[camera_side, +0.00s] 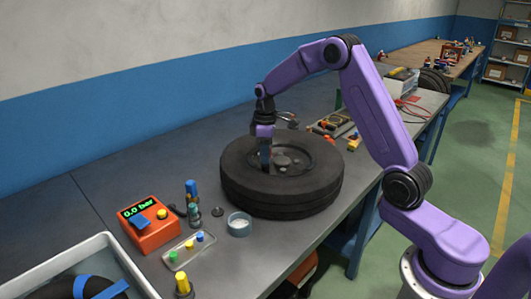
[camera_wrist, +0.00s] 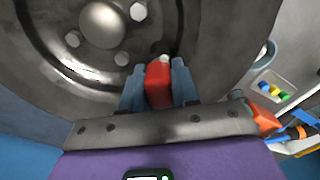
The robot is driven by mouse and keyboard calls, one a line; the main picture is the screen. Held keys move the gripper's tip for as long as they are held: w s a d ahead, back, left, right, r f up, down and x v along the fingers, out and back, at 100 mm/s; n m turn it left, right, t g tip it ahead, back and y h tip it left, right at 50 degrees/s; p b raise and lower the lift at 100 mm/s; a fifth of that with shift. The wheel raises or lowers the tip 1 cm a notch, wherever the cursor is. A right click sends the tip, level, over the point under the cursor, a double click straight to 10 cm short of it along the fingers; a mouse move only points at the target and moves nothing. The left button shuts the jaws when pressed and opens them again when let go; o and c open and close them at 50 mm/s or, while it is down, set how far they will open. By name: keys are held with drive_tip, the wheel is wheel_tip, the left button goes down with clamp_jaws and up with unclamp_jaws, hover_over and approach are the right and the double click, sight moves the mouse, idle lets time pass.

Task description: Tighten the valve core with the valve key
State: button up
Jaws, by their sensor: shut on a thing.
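The black tyre on its wheel (camera_side: 290,196) lies flat on the workbench. It fills the top of the wrist view, with the hub (camera_wrist: 104,22) and bolts at upper left. My gripper (camera_side: 265,160) points down over the left part of the wheel disc. In the wrist view my gripper's two blue-grey fingers (camera_wrist: 158,76) are shut on a red piece, which I take to be the valve key (camera_wrist: 158,84). A small whitish tip (camera_wrist: 164,58) shows just beyond the key. I cannot tell whether the key touches the valve core, which is hidden.
An orange gauge box (camera_side: 150,232) reads "0.0 bar". Nearby are a small tray (camera_side: 183,258) with coloured caps, a round clear dish (camera_side: 239,232) and small upright bottles. A pale bin (camera_side: 110,244) stands at lower left. Tools (camera_side: 330,124) lie behind the tyre. The bench's left back is clear.

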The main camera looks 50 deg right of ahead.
drive_tip(key=m, duration=0.5)
drive_tip(key=shift+m, duration=0.4)
drive_tip(key=m, duration=0.6)
drive_tip(key=o, duration=0.9)
drive_tip(key=shift+o, duration=0.2)
